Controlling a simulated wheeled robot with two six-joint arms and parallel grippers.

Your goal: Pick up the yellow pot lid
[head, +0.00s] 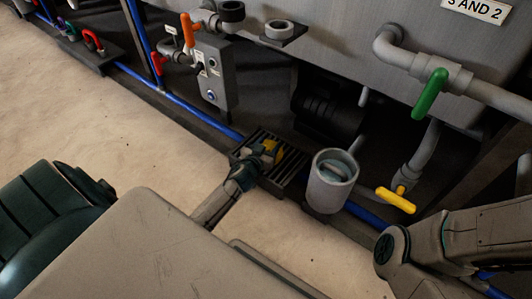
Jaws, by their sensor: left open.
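A small yellow piece, which looks like the yellow pot lid (277,157), is at the dark slotted grate (291,178) near the middle of the head view. My left gripper (268,150) is open right at it and covers part of it. I cannot tell whether the fingers touch it or stand around it. My right arm shows at the lower right, but its gripper is out of view.
A grey pot (330,185) stands just right of the grate. A yellow valve handle (395,200) and a green one (430,93) are on pipes to the right. A grey switch box (215,75) stands behind. Blue pipe (205,118) runs along the tank base. Pale floor is clear at left.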

